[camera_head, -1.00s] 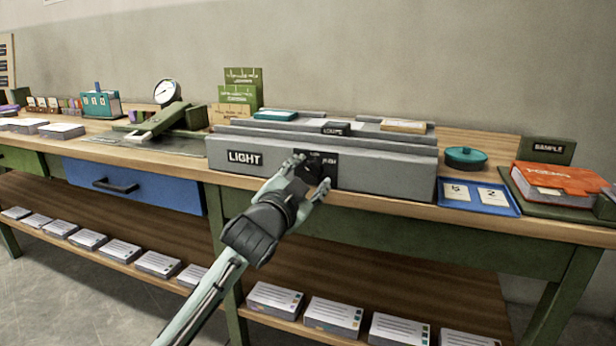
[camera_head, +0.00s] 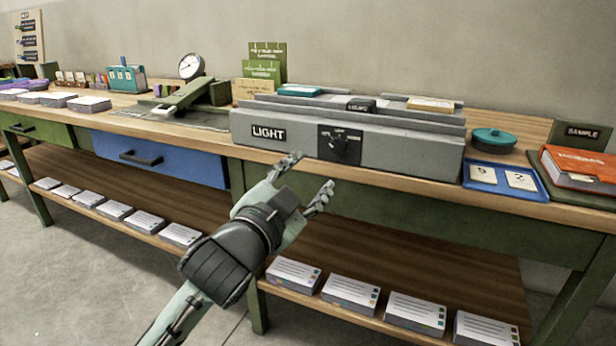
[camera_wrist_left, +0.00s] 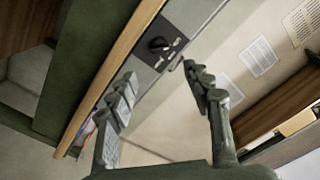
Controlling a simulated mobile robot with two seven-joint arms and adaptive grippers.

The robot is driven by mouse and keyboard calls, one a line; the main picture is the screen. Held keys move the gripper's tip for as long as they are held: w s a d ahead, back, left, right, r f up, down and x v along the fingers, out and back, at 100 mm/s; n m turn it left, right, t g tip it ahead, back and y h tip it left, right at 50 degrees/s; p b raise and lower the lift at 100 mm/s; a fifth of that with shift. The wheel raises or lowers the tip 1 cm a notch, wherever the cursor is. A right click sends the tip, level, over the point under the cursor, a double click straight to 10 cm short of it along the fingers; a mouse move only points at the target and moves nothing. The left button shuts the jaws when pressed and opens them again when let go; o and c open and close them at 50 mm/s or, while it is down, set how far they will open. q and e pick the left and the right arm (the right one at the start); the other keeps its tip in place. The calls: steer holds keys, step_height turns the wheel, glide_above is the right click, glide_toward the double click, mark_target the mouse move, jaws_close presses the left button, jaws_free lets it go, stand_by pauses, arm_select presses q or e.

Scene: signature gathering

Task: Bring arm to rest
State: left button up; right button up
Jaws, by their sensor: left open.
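My left gripper (camera_head: 308,178) is open and empty in the head view, in front of the bench edge and below the grey light box (camera_head: 290,133). A dark rotary knob (camera_head: 339,145) sits on a black plate on the box's front, apart from the fingers. In the left wrist view, my open fingers (camera_wrist_left: 165,95) stand to either side, with the knob (camera_wrist_left: 158,45) beyond and between them. My right gripper is not in view.
The wooden bench (camera_head: 205,134) carries a blue tray with cards (camera_head: 494,178), a red book (camera_head: 583,168), a teal round lid (camera_head: 494,138) and a dial gauge (camera_head: 191,66). A blue drawer (camera_head: 190,163) is shut. Paper stacks (camera_head: 350,293) line the lower shelf.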

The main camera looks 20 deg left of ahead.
arm_select(q)
steer(key=shift+f, duration=0.1)
steer(key=s+a+f+n+g+y+p, duration=0.1)
steer(key=s+a+f+g, duration=0.1)
steer(key=f, duration=0.5)
steer(key=s+a+f+n+g+p, duration=0.1)
steer(key=f+n+g+p, duration=0.15)
steer(key=f, duration=0.55)
steer(key=s+a+f+g+y, duration=0.1)
steer(key=s+a+f+g, duration=0.15)
steer(key=f, duration=0.45)
steer(key=s+a+f+n+g+p, duration=0.1)
steer(key=s+f+n+g+p, duration=0.2)
steer(key=s+f+g, duration=0.5)
steer(key=s+f, duration=1)
steer(key=shift+f, duration=0.3)
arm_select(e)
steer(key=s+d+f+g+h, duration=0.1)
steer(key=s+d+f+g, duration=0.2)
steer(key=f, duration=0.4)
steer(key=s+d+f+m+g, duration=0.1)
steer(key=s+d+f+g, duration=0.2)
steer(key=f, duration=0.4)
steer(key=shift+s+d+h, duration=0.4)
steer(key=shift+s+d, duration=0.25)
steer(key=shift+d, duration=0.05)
